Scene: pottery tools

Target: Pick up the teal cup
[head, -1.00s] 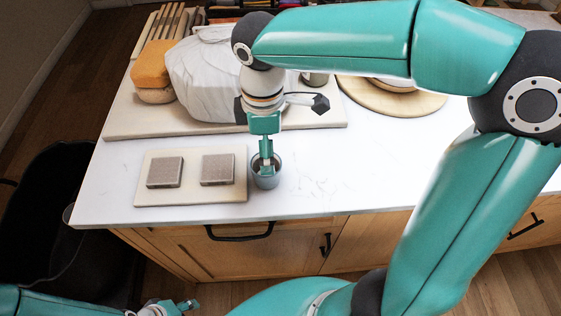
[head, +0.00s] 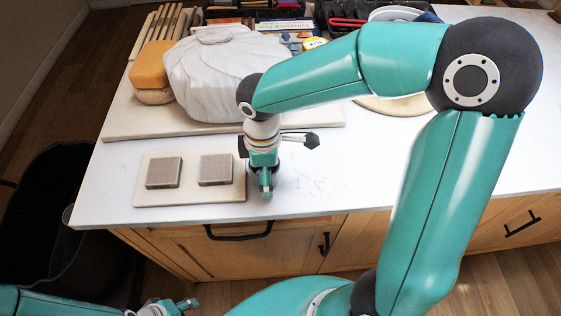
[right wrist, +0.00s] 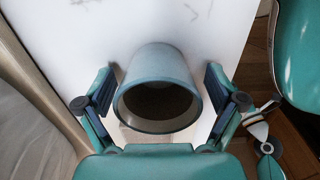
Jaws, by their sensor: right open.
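The teal cup (right wrist: 157,62) fills the middle of the right wrist view, with its dark open mouth toward the camera. It stands on the white counter near the front edge. In the head view it is almost wholly hidden behind my right gripper (head: 265,188). In the right wrist view my right gripper (right wrist: 159,92) is open, with one finger on each side of the cup. A narrow gap shows between each finger and the wall. My left gripper (head: 182,305) is low at the bottom left of the head view, away from the counter; its opening is unclear.
A pale board (head: 190,199) with two square grey tiles lies just left of the cup. Behind are a cloth-wrapped lump (head: 215,80), an orange sponge (head: 152,60) and a round wooden board (head: 400,106). The counter (head: 350,180) right of the cup is clear.

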